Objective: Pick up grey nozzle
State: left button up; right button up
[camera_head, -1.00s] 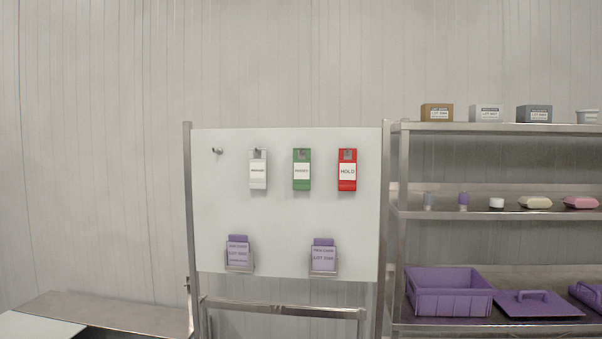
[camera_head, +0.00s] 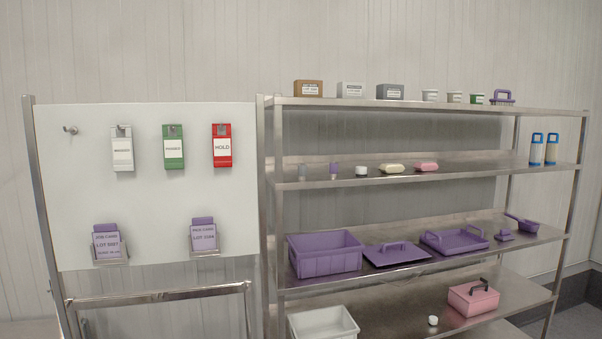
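A small grey item that looks like the grey nozzle (camera_head: 302,172) stands upright at the left end of the second shelf (camera_head: 440,178) of the steel rack. A similar purple nozzle (camera_head: 334,169) stands just right of it, apart from it. Neither of my grippers shows in the head view.
Right of the purple nozzle are a white jar (camera_head: 361,171), a cream case (camera_head: 393,168) and a pink case (camera_head: 427,166). The top shelf holds boxes and tubs. Lower down are a purple crate (camera_head: 325,262), purple trays and a pink caddy (camera_head: 473,300). A white tag board (camera_head: 145,220) stands left.

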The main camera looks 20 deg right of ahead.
aim_at(302, 168)
jog(key=z, duration=2.25)
jog(key=i, duration=1.4)
jog(key=u, duration=3.3)
